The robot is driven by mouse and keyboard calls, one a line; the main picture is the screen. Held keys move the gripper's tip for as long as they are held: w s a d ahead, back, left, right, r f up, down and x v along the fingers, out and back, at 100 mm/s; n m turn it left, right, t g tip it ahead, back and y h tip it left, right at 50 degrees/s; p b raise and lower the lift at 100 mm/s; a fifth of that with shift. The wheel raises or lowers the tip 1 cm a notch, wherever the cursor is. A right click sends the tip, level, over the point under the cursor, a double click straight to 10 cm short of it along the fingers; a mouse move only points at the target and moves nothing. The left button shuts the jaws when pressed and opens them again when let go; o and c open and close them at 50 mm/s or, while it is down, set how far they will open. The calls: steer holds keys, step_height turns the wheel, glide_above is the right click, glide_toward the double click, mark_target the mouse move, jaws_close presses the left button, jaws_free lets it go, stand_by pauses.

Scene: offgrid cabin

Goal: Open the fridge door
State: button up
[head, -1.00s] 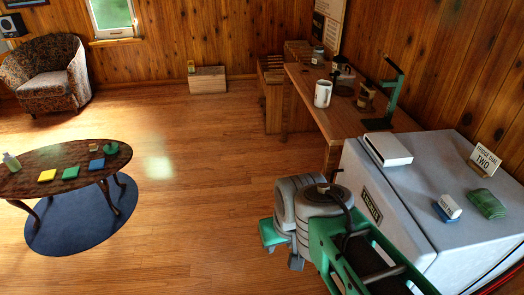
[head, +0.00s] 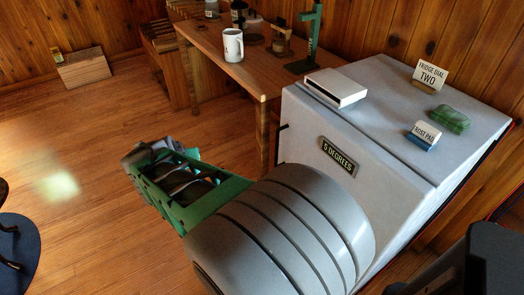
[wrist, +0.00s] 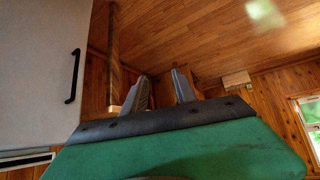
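The light grey fridge (head: 440,110) stands at the right in the head view, with a "5 DEGREES" plate on its door (head: 310,128). The door looks shut, with a thin seam along the top. In the wrist view the door face (wrist: 35,75) fills the left side, and its black bar handle (wrist: 74,76) is in plain sight. My gripper (wrist: 162,90) is open, with nothing between its two grey fingers. It is right of the handle in that view and apart from it. In the head view my gripper (head: 150,155) is left of the fridge front, its fingers partly hidden.
A wooden table (head: 245,72) with a white mug (head: 233,46), jars and a green stand is beyond the fridge. A white box (head: 337,87), a sign, a green cloth (head: 450,118) and a small block sit on the fridge top.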

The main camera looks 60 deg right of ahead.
steer(key=s+d+f+m+g+h+b, duration=0.1)
steer(key=s+d+f+m+h+b, duration=0.15)
steer(key=d+f+b, duration=0.4)
steer(key=s+d+f+m+g+h+b, duration=0.1)
steer(key=s+d+f+m+h+b, duration=0.2)
steer(key=d, duration=0.6)
steer(key=m+g+h+b, duration=0.1)
steer(key=m+h+b, duration=0.1)
steer(key=h+b, duration=0.4)
glide_toward(278, 141)
steer(key=w+d, duration=0.1)
steer(key=d, duration=0.2)
steer(key=shift+n, duration=0.25)
steer(key=d, duration=0.7)
steer(key=shift+w+d+b, duration=0.2)
steer(key=shift+w+b, duration=0.1)
steer(key=shift+w, duration=0.1)
steer(key=shift+r, duration=0.1)
steer(key=shift+c, duration=0.5)
steer(key=c, duration=0.6)
jaws_close()
steer(key=shift+s, duration=0.1)
